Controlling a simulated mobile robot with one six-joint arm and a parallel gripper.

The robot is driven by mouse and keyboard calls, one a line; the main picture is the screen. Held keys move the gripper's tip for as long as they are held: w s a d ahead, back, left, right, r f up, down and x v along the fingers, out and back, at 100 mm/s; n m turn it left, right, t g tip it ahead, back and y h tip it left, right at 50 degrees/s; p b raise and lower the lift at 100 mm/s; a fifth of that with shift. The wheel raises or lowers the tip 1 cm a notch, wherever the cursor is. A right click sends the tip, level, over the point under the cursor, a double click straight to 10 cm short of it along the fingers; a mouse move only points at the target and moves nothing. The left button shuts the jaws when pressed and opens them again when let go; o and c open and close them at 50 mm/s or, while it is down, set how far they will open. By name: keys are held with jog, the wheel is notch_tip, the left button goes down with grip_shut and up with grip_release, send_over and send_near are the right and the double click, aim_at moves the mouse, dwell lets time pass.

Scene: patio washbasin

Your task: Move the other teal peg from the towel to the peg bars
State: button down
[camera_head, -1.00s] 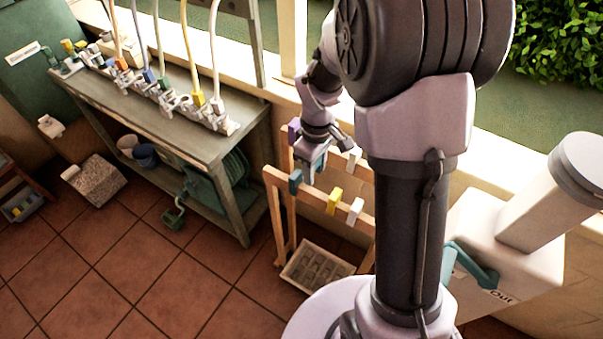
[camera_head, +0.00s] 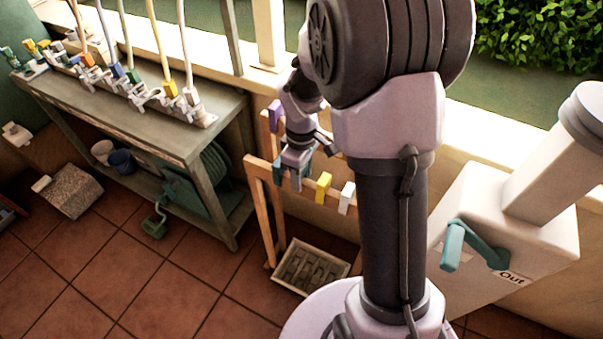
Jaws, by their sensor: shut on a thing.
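The wooden peg bars (camera_head: 263,172) stand in the middle, a front bar and a rear bar. My gripper (camera_head: 295,181) is at the front bar, pointing down, and is shut on a teal peg (camera_head: 307,165) that is mostly hidden by the fingers. Another teal peg (camera_head: 277,172) sits on the front bar just left of the gripper. I cannot tell whether the held peg touches the bar. A yellow peg (camera_head: 323,187) and a white peg (camera_head: 346,198) sit on the same bar to the right. A purple peg (camera_head: 275,115) is on the rear bar. I cannot make out the towel.
A grey bench (camera_head: 130,110) with taps and hoses stands to the left. A slatted tray (camera_head: 309,268) lies on the floor below the bars. A white box (camera_head: 500,225) with a teal lever (camera_head: 470,243) stands at the right. The tiled floor at front left is clear.

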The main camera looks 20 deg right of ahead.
notch_tip(320, 180, down, 2)
jog(key=shift+f+b, duration=0.2)
jog(key=shift+b, duration=0.35)
jog(key=c, duration=0.8)
grip_release()
jog(key=shift+r, duration=0.1)
notch_tip(320, 180, up, 8)
jog(key=p, duration=0.7)
jog(key=shift+r+p, duration=0.15)
jog(key=shift+p, duration=0.2)
jog(key=shift+f, duration=0.25)
